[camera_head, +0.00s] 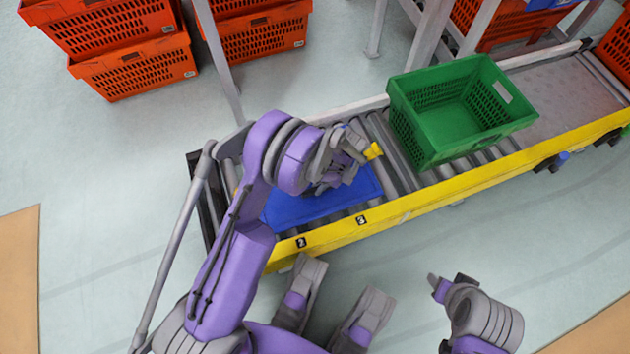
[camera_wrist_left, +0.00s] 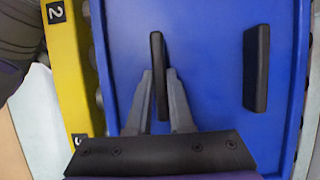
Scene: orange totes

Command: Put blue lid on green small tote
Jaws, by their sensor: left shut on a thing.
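The blue lid (camera_head: 322,204) lies flat over the left end of the conveyor, partly hidden by my left arm. I cannot tell whether it rests on the rollers. My left gripper (camera_wrist_left: 159,88) is shut on one of its two black handles (camera_wrist_left: 158,60), a finger on each side. The other black handle (camera_wrist_left: 256,68) is free, to the right in the wrist view. The small green tote (camera_head: 440,151) stands upright, open and empty-looking on the conveyor, right of the lid. Part of my right arm shows at the lower right; its fingers are not clear.
The roller conveyor (camera_head: 391,150) has a yellow front rail (camera_head: 430,192) and runs up to the right. Orange totes (camera_head: 137,72) are stacked at the back left, with more at the back right. Grey posts stand behind the conveyor. The floor in front is clear.

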